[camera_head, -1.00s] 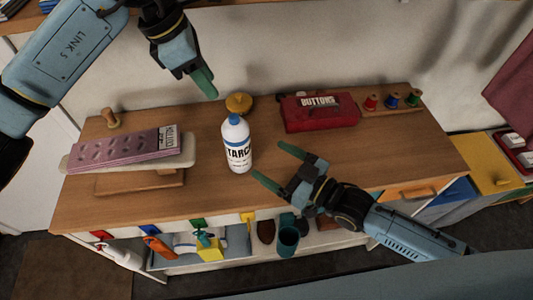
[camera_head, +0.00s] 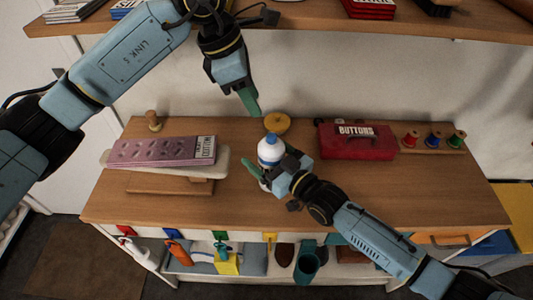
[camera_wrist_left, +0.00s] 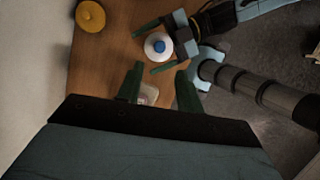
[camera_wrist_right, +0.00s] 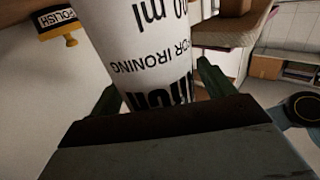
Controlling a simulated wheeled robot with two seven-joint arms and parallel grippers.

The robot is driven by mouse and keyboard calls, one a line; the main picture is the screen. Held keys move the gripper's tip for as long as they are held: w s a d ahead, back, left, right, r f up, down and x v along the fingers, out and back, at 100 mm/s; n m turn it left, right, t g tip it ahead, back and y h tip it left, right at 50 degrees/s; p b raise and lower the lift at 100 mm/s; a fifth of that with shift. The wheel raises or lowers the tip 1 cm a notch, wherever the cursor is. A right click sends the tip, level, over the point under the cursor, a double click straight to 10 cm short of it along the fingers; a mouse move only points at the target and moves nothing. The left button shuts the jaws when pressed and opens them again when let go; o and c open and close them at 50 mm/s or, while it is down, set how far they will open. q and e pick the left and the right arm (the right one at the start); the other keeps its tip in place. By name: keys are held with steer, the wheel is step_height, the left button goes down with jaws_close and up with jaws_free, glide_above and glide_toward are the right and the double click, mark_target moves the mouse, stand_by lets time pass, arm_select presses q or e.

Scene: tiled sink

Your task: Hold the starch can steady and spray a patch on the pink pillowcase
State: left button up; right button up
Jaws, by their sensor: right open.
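The starch can (camera_head: 270,150), white with a blue cap, stands upright on the wooden top. The pink pillowcase (camera_head: 160,151) lies on the small pale ironing board (camera_head: 219,165) left of the can. My right gripper (camera_head: 268,168) is open with its fingers on either side of the can. In the right wrist view the can's printed side (camera_wrist_right: 150,60) fills the gap between the fingers; contact is unclear. My left gripper (camera_head: 252,108) is empty, above and behind the can. Its fingers (camera_wrist_left: 158,72) are apart in the left wrist view, where the can's cap (camera_wrist_left: 159,47) shows beyond them.
A yellow-lidded polish tin (camera_head: 277,122) stands behind the can. A red buttons box (camera_head: 355,142) and a rack of thread spools (camera_head: 433,140) stand right. A wooden knob (camera_head: 153,121) is at back left. A shelf (camera_head: 300,22) overhangs the back wall.

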mark_target(267, 143)
steer(key=c, duration=1.3)
arm_select(q)
jaws_close()
arm_select(e)
steer(key=shift+c, duration=0.3)
stand_by(0.7)
arm_select(q)
steer(key=shift+d+f+m+t+h, duration=0.55)
steer(key=shift+f+t, duration=0.25)
steer(key=shift+f, duration=0.6)
steer(key=shift+d+f+m+t+h, duration=0.55)
steer(key=shift+f+t, duration=0.25)
steer(key=shift+f, duration=0.6)
steer(key=shift+d+f+m+t+h, duration=0.55)
steer(key=shift+f+t, duration=0.25)
steer(key=shift+f, duration=0.6)
steer(key=shift+a, duration=0.1)
